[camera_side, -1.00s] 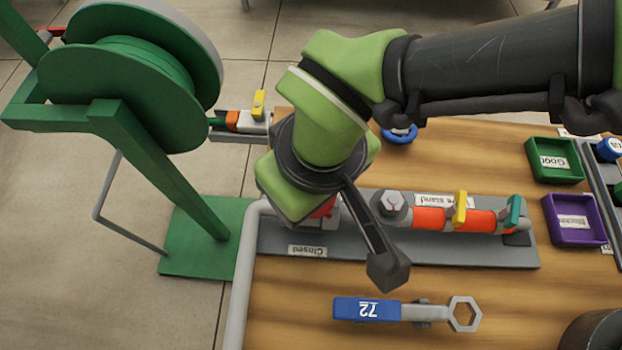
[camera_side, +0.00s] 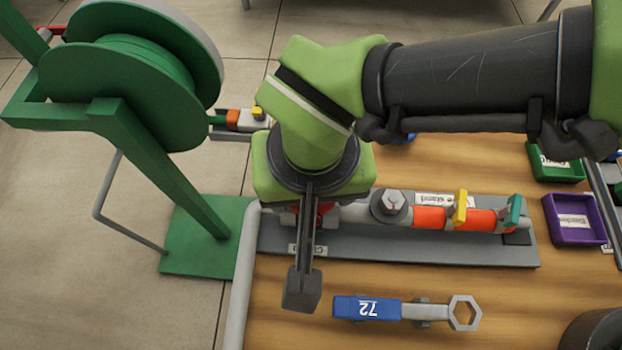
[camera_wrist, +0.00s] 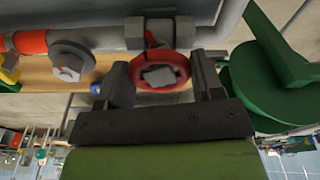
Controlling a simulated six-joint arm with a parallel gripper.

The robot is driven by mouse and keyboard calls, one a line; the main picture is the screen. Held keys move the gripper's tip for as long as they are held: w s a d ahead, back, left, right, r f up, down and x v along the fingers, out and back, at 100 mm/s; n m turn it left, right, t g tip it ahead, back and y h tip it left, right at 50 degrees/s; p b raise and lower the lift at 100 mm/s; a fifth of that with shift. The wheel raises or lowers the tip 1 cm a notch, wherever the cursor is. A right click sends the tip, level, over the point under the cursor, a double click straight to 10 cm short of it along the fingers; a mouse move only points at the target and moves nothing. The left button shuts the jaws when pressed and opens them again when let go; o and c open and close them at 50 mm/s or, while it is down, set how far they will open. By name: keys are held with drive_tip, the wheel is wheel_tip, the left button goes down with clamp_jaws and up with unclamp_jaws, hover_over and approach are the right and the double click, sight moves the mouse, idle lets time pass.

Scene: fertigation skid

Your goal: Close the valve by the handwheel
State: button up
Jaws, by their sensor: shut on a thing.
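The red handwheel (camera_wrist: 176,63) is in the middle of the wrist view, a round rim with a pale square hub, on a grey valve body (camera_wrist: 160,32). My gripper (camera_wrist: 160,72) has one finger on each side of the wheel and is shut on its rim. In the side view my wrist covers most of the wheel; only a bit of red (camera_side: 325,208) shows under it. The wheel sits at the left end of a pipe run on a grey base plate (camera_side: 400,245). A label on the plate is partly covered by my wrist.
Along the pipe stand a grey hex cap (camera_side: 391,204), a yellow lever (camera_side: 459,208) and a teal lever (camera_side: 513,212). A blue-handled wrench (camera_side: 367,308) lies in front. A green hose reel (camera_side: 115,95) stands left. Green (camera_side: 556,172) and purple bins (camera_side: 573,219) are at right.

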drive_tip(key=m, duration=0.3)
drive_tip(key=o, duration=1)
drive_tip(key=shift+m, duration=0.3)
drive_tip(key=r, duration=0.7)
drive_tip(key=shift+s+r, duration=0.25)
drive_tip(key=shift+s, duration=0.15)
drive_tip(key=w+d+r+m+t+y, duration=0.1)
drive_tip(key=w+d+r, duration=0.3)
drive_tip(key=d+r, duration=0.5)
drive_tip(key=w+d+r+y, duration=0.1)
drive_tip(key=w+d+r, duration=0.3)
drive_tip(key=d+r, duration=0.5)
drive_tip(key=s+d+f+t, duration=0.1)
drive_tip(key=s+d+t, duration=0.1)
drive_tip(key=s+d, duration=0.4)
drive_tip(key=s+d+m+t, duration=0.1)
drive_tip(key=s+d, duration=0.5)
drive_tip(key=d, duration=0.6)
drive_tip(key=shift+d+f+t, duration=0.35)
drive_tip(key=shift+f+t, duration=0.05)
drive_tip(key=shift+t, duration=0.5)
